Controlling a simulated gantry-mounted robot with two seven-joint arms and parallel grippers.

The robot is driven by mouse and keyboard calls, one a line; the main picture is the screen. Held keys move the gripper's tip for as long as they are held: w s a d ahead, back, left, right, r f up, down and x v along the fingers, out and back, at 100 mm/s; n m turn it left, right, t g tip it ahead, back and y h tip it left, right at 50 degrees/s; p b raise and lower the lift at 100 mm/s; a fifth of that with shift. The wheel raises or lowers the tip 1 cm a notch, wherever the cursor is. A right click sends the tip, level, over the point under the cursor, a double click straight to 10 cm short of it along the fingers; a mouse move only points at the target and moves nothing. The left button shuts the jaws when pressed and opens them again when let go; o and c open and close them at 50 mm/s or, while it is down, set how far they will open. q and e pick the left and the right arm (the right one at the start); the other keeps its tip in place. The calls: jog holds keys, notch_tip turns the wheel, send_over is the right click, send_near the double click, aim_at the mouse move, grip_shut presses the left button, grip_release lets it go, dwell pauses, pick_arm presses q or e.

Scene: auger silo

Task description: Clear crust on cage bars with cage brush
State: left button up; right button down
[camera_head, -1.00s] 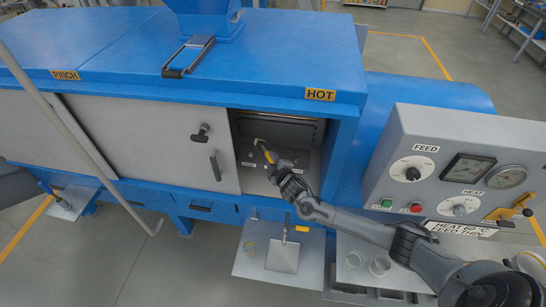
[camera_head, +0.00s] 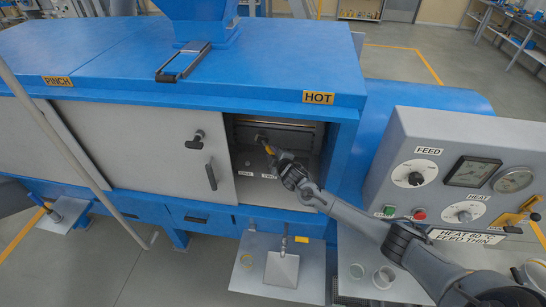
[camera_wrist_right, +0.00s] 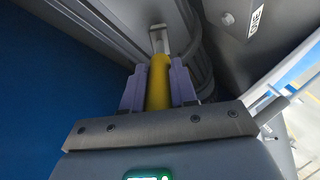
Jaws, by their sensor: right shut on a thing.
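My right gripper (camera_head: 276,158) is inside the open bay under the HOT label. It is shut on the yellow handle of the cage brush (camera_wrist_right: 158,82), with a purple finger on each side in the right wrist view. The pale brush head (camera_wrist_right: 158,38) points away from the gripper, close to the grey cage bars (camera_wrist_right: 103,25); I cannot tell whether it touches them. In the head view the brush (camera_head: 267,147) is small, its head near the dark bars (camera_head: 275,135) at the back of the bay. Crust is too small to make out. My left gripper is out of view.
A grey sliding door (camera_head: 150,150) borders the bay on the left. Below the bay, a tray (camera_head: 245,278) holds a flat metal tool (camera_head: 282,268). The control panel (camera_head: 455,150) stands at the right. A pale pole (camera_head: 60,140) crosses the left side.

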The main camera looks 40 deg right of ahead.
jog(key=shift+w+d, duration=0.2)
jog(key=shift+d, duration=0.05)
dwell(0.7)
jog(key=shift+s, duration=0.1)
jog(key=s+d+p, duration=0.2)
jog(key=s, duration=0.1)
jog(key=shift+d, duration=0.2)
jog(key=shift+w, duration=0.1)
